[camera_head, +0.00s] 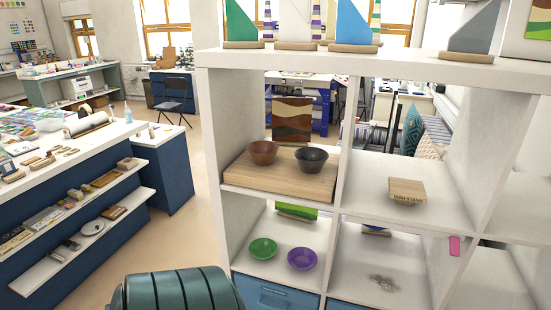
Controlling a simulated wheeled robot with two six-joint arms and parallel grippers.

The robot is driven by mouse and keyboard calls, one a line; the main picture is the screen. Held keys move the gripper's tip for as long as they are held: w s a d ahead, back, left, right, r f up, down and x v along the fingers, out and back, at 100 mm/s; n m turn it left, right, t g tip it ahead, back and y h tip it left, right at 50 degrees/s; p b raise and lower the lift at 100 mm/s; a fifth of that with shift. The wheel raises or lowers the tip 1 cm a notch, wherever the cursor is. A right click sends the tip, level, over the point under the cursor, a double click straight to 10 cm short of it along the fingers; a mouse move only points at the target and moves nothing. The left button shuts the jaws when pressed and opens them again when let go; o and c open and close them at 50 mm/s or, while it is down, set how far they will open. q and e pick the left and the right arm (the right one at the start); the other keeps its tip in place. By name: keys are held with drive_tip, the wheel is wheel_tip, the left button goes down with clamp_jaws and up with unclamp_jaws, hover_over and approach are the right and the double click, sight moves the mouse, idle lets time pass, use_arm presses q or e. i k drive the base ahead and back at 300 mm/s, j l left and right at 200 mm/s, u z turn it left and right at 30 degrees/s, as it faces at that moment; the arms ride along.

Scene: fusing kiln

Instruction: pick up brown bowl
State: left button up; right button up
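The brown bowl (263,152) is a small round reddish-brown bowl. It stands upright on a wooden board (280,181) in the upper left compartment of a white shelf unit. A black bowl (311,159) stands close to its right on the same board. Neither of my grippers shows in the head view, so nothing is seen touching the brown bowl.
The white shelf unit (270,60) has a divider (345,150) right of the bowls. Below are a green bowl (262,248) and a purple bowl (302,258). A wooden block (407,191) sits in the right compartment. A counter (60,170) stands left, with open floor between.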

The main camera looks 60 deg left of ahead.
sight(263, 155)
drive_tip(key=u, duration=1.95)
